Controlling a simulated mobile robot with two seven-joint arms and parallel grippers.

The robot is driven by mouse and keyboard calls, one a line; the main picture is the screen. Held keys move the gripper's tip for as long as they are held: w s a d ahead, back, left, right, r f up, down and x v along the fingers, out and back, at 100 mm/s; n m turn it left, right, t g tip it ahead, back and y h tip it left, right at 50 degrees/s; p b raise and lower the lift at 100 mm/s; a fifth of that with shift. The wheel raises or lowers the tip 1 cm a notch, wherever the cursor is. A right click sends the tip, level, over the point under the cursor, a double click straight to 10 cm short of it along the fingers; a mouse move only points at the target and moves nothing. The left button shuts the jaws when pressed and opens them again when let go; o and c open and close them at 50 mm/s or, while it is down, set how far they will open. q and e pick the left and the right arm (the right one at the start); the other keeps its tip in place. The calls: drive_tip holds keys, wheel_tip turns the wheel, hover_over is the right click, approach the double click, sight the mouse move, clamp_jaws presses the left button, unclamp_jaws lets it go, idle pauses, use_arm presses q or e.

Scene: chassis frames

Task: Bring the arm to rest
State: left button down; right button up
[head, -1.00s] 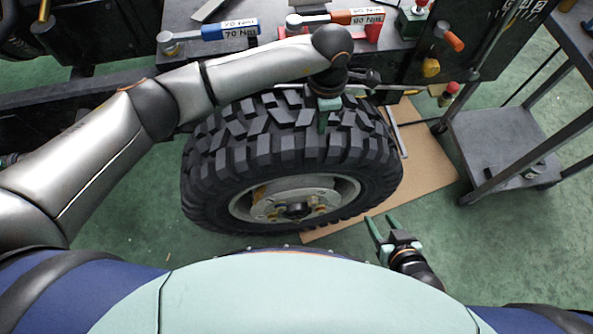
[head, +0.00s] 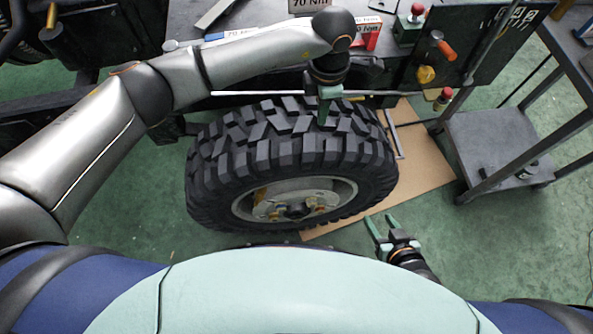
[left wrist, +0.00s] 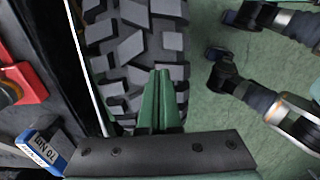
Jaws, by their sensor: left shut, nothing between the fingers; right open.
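My left arm reaches in from the left across the head view. My left gripper (head: 323,112) points down above the tread of a big black tyre (head: 250,150). In the left wrist view its green fingers (left wrist: 160,95) are closed together with nothing between them, over the tyre tread (left wrist: 130,40). I cannot tell whether the fingertips touch the tread. My right gripper (head: 381,226) is low at the tyre's right front, with its green fingers spread apart and empty. It also shows in the left wrist view (left wrist: 225,40).
A dark workbench (head: 270,20) with torque wrenches stands behind the tyre. A grey cart (head: 500,140) is at the right. A brown board (head: 425,165) lies on the green floor. Open floor (head: 500,240) is at the right front.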

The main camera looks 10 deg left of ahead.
use_arm(q)
drive_tip(key=shift+r, duration=0.7)
